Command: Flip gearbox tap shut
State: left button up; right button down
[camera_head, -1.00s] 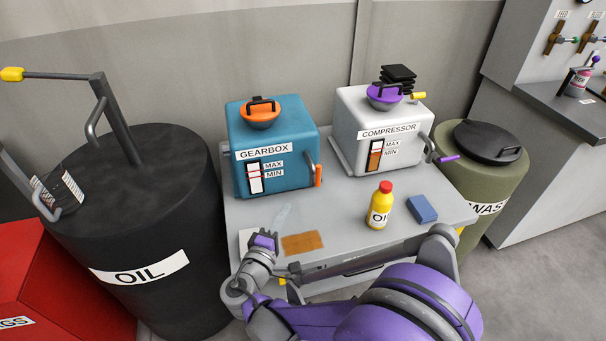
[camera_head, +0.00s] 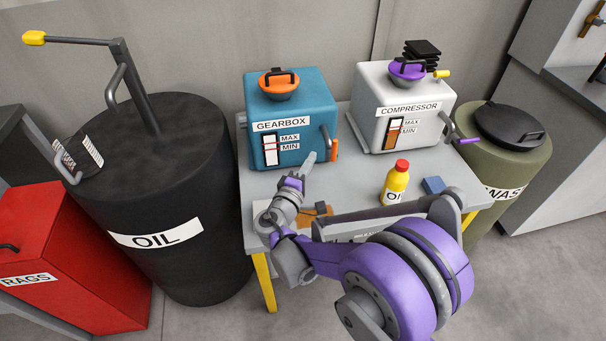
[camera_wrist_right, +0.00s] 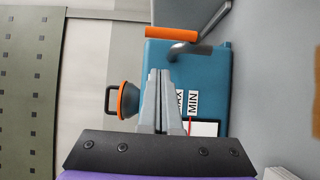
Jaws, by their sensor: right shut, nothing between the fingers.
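The gearbox (camera_head: 288,120) is a teal box with an orange filler lid (camera_head: 278,85) on the grey table. Its tap (camera_head: 326,136) is a bent grey pipe on the right side, with an orange handle (camera_head: 335,149) hanging roughly vertical. My right gripper (camera_head: 309,159) is shut and empty, in front of the gearbox's lower right corner, just short of the tap. In the right wrist view the closed fingers (camera_wrist_right: 160,76) point towards the gearbox (camera_wrist_right: 205,75), with the grey tap pipe (camera_wrist_right: 190,48) and orange handle (camera_wrist_right: 172,33) beyond the tips. My left gripper is out of view.
The white compressor (camera_head: 405,105) stands to the right. A yellow oil bottle (camera_head: 396,184) and blue block (camera_head: 433,185) are on the table (camera_head: 360,180). A black oil drum (camera_head: 150,190) stands left, a green waste drum (camera_head: 515,165) right.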

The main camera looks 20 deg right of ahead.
aim_at(333, 146)
jog(key=d, duration=0.4)
jog(key=shift+w+d, duration=0.25)
jog(key=shift+d, duration=0.15)
jog(key=shift+a, duration=0.1)
